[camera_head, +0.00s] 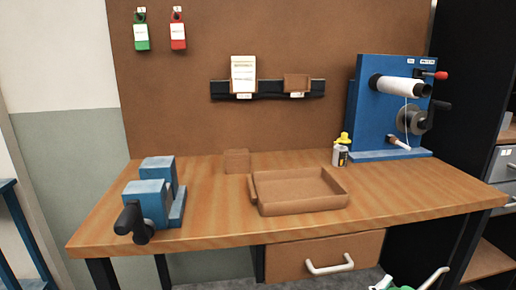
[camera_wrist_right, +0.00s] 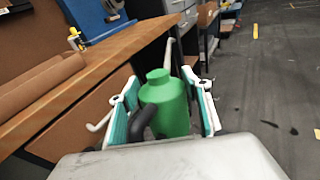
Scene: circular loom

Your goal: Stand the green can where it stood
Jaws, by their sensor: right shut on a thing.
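The green can (camera_wrist_right: 168,105) is between the two fingers of my right gripper (camera_wrist_right: 165,92) in the right wrist view. The gripper is shut on it, with a teal-lined finger on each side. The can has a short neck at its top and a dark handle or spout at its left. It is held off the workbench, in front of its edge. At the bottom edge of the head view only a bit of green (camera_head: 403,288) shows beside my right gripper's white parts. My left gripper is in neither view.
The wooden workbench (camera_head: 120,215) bears a blue clamp device (camera_head: 150,200), a brown tray (camera_head: 300,207), a small brown block (camera_head: 237,161), a yellow-topped bottle (camera_head: 341,152) and a blue winder (camera_head: 385,105). A drawer (camera_head: 290,258) with a white handle is below. Open floor (camera_wrist_right: 265,90) lies at right.

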